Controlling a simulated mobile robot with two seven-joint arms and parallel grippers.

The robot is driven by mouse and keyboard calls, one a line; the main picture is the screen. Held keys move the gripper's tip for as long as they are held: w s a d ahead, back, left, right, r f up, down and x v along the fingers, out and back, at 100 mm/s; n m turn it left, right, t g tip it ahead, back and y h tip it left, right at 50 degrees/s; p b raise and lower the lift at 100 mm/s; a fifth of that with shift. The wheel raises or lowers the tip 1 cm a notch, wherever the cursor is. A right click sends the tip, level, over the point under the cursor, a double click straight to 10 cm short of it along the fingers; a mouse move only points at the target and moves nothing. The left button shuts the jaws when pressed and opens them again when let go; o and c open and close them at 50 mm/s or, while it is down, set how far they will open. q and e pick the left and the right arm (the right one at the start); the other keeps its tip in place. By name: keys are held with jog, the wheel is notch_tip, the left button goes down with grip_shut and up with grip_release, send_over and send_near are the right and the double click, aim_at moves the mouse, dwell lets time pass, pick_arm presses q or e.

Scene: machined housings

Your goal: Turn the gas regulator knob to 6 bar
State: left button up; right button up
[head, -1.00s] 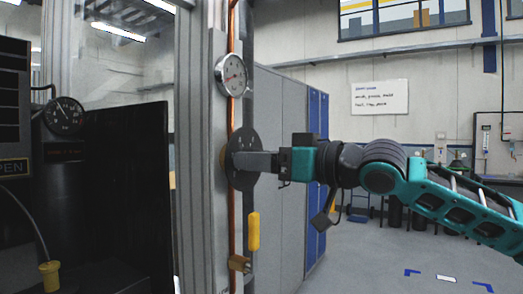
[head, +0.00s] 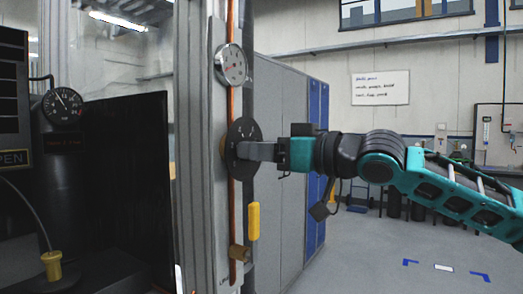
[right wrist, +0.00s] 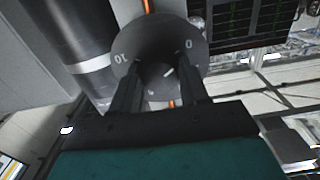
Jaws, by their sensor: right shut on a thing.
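The gas regulator's round dark dial plate (head: 241,133) sits on the grey upright, below a round white pressure gauge (head: 231,65). The gauge's scale is too small to read. My right gripper (head: 250,150) reaches in from the right at the dial. The pointer slants up towards the 0 side; the setting cannot be read exactly. My left gripper is not in view.
A copper pipe (head: 231,196) runs along the upright, with a yellow handle (head: 253,221) below the dial. A second, black gauge (head: 62,106) stands at the left beside a dark panel (head: 125,190). Grey and blue cabinets (head: 280,180) stand behind.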

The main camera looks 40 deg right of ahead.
jog(key=shift+m+p, duration=1.85)
jog(key=shift+m, duration=12.85)
jog(key=o, duration=1.1)
jog(key=shift+c, duration=0.2)
